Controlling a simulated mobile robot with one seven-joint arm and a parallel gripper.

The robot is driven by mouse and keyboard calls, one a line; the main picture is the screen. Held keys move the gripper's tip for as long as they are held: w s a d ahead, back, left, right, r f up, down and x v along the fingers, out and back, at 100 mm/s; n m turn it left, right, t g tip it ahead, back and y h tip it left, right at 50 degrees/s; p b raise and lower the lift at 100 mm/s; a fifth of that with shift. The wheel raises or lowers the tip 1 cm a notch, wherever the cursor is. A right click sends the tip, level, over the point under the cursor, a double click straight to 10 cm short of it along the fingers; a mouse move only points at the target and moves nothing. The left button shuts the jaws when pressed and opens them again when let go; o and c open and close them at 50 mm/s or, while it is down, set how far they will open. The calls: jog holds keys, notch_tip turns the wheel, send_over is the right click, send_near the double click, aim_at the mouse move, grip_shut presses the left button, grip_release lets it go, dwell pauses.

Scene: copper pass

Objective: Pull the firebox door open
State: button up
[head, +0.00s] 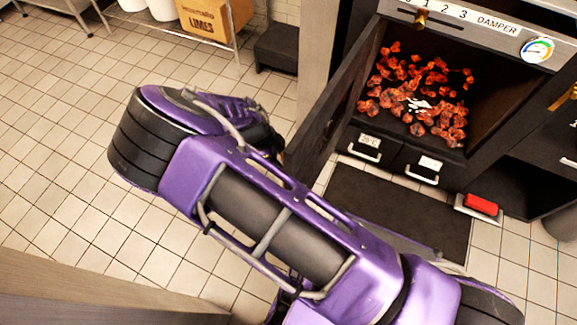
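The firebox door (325,110) is a dark panel hinged at the left side of the firebox. It stands swung out from the opening. The firebox (505,75) is a dark box, and glowing red-orange coals lie spread inside it with a small pale patch among them. My purple arm reaches across the middle of the view, and its far part is beside the door's outer left face. My gripper is hidden behind the arm, so whether it touches the door cannot be told. The door's handle is hidden too.
Two drawers with metal handles (365,147) sit below the firebox. A damper strip (470,17) and gauge (537,49) are above it. A dark mat (430,212) and a red pedal (482,204) are on the floor. A black step (277,46) stands behind. Tiled floor at left is clear.

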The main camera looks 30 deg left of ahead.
jog(key=p+v, duration=0.1)
jog(key=v, duration=1.1)
jog(key=shift+a+r+p, duration=0.2)
jog(key=shift+r+p, duration=0.1)
jog(key=shift+s, duration=0.1)
